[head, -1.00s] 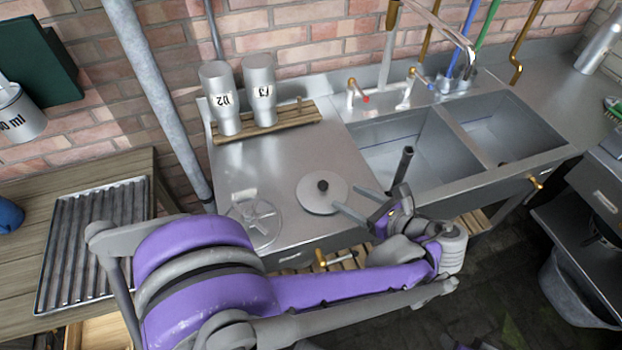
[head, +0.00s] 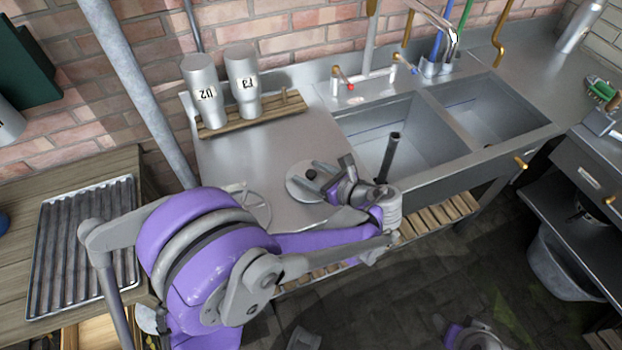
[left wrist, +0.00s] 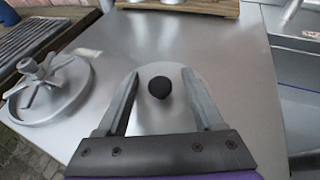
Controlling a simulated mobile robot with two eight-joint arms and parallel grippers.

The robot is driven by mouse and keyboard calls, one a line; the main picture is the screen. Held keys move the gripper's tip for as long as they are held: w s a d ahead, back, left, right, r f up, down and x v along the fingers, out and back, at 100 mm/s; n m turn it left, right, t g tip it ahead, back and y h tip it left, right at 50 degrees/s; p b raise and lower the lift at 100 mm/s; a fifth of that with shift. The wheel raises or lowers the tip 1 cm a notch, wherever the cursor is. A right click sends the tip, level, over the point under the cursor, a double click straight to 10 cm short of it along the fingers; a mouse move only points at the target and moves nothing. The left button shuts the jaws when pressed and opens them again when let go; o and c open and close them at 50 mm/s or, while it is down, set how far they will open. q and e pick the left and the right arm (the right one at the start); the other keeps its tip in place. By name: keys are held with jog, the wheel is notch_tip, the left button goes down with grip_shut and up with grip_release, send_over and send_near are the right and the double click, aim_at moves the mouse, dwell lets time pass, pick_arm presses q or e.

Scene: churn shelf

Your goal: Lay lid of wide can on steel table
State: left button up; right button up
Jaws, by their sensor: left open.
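A flat round steel lid (head: 296,180) with a black knob (head: 311,174) lies on the steel table (head: 240,155), near its front right part. In the left wrist view the lid (left wrist: 160,118) lies flat below the fingers, with its knob (left wrist: 159,88) between their tips. My left gripper (head: 312,180) is open over the lid, one finger on each side of the knob with gaps. I cannot tell how high the fingers are above the lid. Part of my right arm shows at the bottom edge, too cut off to read its gripper. I cannot make out which can is the wide one.
A spoked steel wheel-like disc (left wrist: 52,88) lies left of the lid. Two grey cans, one here (head: 205,92) and one here (head: 243,82), stand on a wooden rack (head: 252,113) at the back. A double sink (head: 415,140) is to the right. The table's middle is clear.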

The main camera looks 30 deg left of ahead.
pick_arm(q)
grip_shut()
dwell(0.3)
dwell(0.3)
